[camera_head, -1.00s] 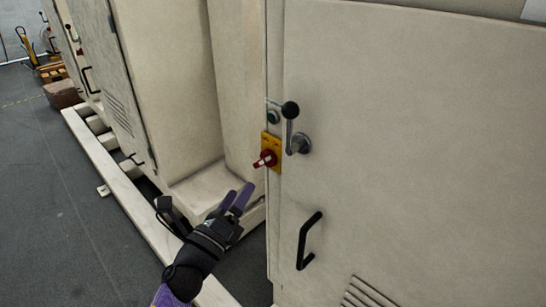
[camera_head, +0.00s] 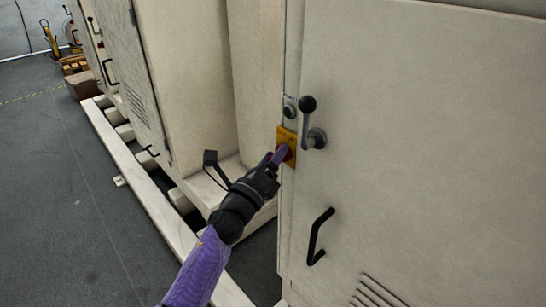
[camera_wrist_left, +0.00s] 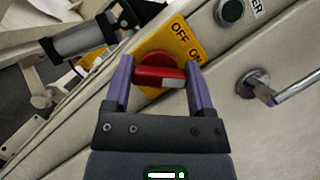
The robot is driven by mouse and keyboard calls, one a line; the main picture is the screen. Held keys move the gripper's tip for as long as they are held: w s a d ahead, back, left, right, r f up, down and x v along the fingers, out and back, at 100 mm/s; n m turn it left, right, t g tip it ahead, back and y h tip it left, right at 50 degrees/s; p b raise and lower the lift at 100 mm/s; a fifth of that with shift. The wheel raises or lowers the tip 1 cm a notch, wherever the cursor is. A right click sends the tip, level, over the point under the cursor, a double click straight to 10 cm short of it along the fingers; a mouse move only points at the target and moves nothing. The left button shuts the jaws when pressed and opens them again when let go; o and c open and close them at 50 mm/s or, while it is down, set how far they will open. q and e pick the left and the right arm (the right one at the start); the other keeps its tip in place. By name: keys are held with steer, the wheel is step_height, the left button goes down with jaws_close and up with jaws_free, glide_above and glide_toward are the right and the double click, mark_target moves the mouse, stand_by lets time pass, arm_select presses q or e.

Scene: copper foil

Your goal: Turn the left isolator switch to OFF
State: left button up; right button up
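The isolator switch is a red rotary knob (camera_wrist_left: 160,72) on a yellow plate (camera_wrist_left: 180,42) marked OFF and ON, on the narrow side face of the cabinet. In the head view the yellow plate (camera_head: 290,155) shows, with the knob mostly hidden by my fingers. My left gripper (camera_head: 282,153) is at the knob. In the left wrist view its two purple fingers (camera_wrist_left: 157,80) stand apart on either side of the knob, with a small gap visible. The knob's grip bar lies roughly across the picture between them. My right gripper is not in view.
A black-knobbed lever handle (camera_head: 309,120) juts out just right of the switch. A green button (camera_wrist_left: 229,12) sits beside the plate. A black pull handle (camera_head: 318,236) is lower on the cabinet door (camera_head: 430,150). Grey floor (camera_head: 60,200) is open at the left.

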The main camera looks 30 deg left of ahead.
arm_select(q)
steer(key=c, duration=0.5)
steer(key=shift+f+n+g+p, duration=0.1)
steer(key=shift+n+g+p, duration=0.95)
steer(key=shift+n+p, duration=1.9)
steer(key=shift+r+n+g+p, duration=0.1)
steer(key=shift+n+g+p, duration=1)
steer(key=shift+n+p, duration=1.8)
steer(key=shift+f+n+g+p, duration=0.1)
steer(key=shift+n+g+p, duration=0.95)
steer(key=shift+n+p, duration=1.9)
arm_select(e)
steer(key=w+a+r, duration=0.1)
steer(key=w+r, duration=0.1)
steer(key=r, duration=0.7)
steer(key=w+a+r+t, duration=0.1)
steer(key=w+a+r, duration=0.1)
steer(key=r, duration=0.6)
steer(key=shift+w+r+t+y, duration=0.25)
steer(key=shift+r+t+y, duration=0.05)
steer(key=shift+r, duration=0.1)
arm_select(q)
steer(key=shift+p, duration=0.35)
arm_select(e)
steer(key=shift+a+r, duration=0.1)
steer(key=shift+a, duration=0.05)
